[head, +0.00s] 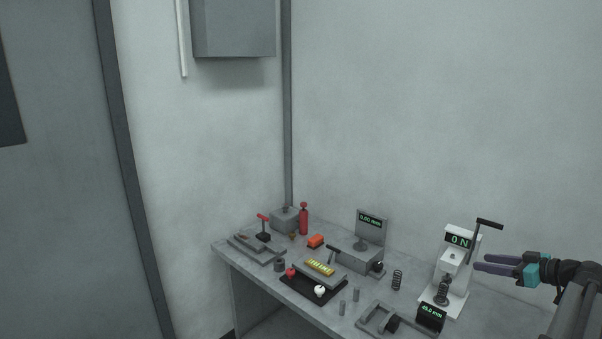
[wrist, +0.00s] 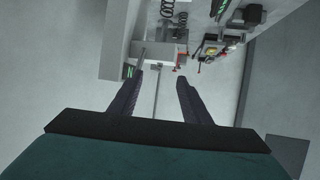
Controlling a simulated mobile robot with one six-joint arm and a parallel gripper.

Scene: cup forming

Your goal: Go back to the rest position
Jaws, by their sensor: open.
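My gripper (head: 482,262) is at the right of the head view, beside the white press with a "0 N" display (head: 460,240) and its dark lever (head: 489,224). Its two dark fingers are apart, with nothing between them. In the wrist view the open fingers of my gripper (wrist: 160,85) point toward the bench and its devices. Whether a finger touches the press cannot be told. A dark coil spring (head: 442,292) stands at the press, and another spring (head: 397,280) stands on the bench to its left.
A grey box (head: 233,28) hangs on the wall.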

